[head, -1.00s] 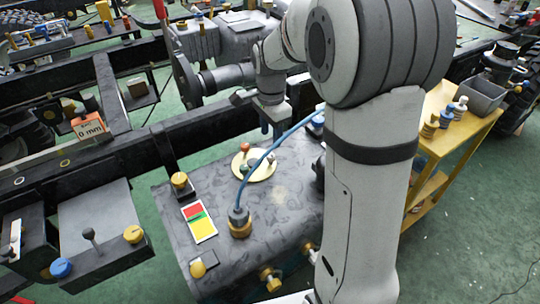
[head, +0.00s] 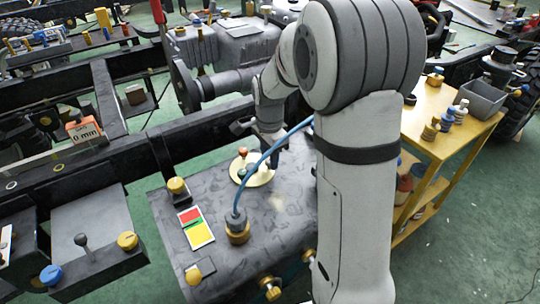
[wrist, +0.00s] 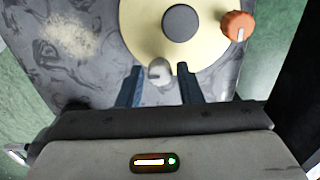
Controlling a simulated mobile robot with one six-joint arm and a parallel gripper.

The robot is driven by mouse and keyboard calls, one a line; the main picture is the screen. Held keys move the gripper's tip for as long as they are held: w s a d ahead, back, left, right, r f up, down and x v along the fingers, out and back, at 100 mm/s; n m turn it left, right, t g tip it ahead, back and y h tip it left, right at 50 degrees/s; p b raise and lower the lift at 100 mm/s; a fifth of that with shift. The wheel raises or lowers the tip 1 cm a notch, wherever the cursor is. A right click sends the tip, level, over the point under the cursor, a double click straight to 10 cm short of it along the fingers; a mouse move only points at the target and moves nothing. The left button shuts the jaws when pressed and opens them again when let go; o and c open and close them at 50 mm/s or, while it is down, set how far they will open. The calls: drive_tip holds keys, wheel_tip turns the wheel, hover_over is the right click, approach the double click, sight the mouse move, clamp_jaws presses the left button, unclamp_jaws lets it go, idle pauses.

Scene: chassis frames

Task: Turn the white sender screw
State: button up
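The white sender screw (wrist: 160,71) is a small pale knob near the edge of a cream round plate (wrist: 140,22) in the wrist view. A grey round hub (wrist: 182,22) and an orange screw (wrist: 237,25) are on the same plate. My gripper (wrist: 159,78) is open, with one dark finger on each side of the white screw and a gap visible on both sides. In the head view my gripper (head: 272,150) is low at the plate (head: 262,178). The white screw cannot be made out there.
The plate sits on a grey tank (head: 285,215). A blue cable rises from a brass fitting (head: 238,228) close to my arm. A red, green and yellow label (head: 196,228) and a brass cap (head: 177,188) are to the left. A yellow cart (head: 445,140) stands right.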

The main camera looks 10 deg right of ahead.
clamp_jaws()
drive_tip(key=shift+r, duration=0.1)
drive_tip(key=shift+n+p, duration=0.75)
drive_tip(key=shift+n, duration=0.25)
drive_tip(key=n+p, duration=0.2)
drive_tip(key=n, duration=0.2)
drive_tip(key=n+p, duration=0.2)
drive_tip(key=n, duration=0.3)
drive_tip(key=shift+n+p, duration=0.4)
drive_tip(key=n+p, duration=0.1)
drive_tip(key=n, duration=0.4)
drive_tip(key=shift+n+p, duration=0.3)
